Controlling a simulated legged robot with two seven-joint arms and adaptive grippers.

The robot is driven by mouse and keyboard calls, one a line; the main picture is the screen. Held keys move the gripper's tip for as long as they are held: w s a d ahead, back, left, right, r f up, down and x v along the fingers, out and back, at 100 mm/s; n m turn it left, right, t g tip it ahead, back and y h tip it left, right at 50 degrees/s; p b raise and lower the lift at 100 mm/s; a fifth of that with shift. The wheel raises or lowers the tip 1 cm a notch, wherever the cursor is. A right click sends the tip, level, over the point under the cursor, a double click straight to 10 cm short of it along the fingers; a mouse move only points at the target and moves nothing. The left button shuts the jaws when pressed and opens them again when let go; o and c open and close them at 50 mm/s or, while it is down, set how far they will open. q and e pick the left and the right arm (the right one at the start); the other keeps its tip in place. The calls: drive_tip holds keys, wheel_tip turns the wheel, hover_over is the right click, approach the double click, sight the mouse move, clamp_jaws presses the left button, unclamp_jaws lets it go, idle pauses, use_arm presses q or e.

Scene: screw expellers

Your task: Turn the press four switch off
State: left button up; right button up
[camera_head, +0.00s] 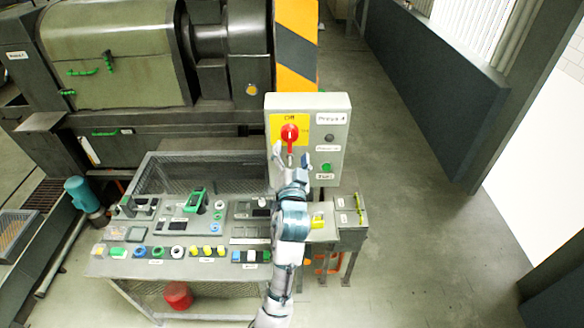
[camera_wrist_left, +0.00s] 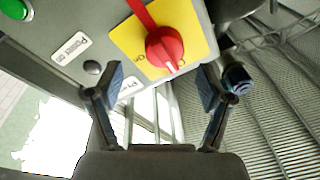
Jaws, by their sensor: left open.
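The press four switch is a red rotary knob (camera_head: 289,132) on a yellow plate (camera_head: 276,138), on the grey box labelled "Press 4" (camera_head: 334,101). "Off" is printed above the knob. In the left wrist view the red knob (camera_wrist_left: 165,48) is at the top centre, its white mark pointing down and right. My left gripper (camera_head: 291,156) is open just below the knob in the head view. In the left wrist view its two fingers (camera_wrist_left: 162,78) stand apart on either side below the knob, with nothing between them. My right gripper is out of view.
A green button (camera_head: 326,167) and a dark round button (camera_head: 329,138) are on the same box. A control desk (camera_head: 195,225) with several buttons stands below left. A large green press machine (camera_head: 110,55) stands behind. Open floor (camera_head: 420,200) lies to the right.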

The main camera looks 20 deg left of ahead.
use_arm(q)
drive_tip(key=v, duration=0.6)
drive_tip(key=shift+s+d+f, duration=0.1)
drive_tip(key=shift+s+f, duration=0.05)
drive_tip(key=shift+f, duration=0.1)
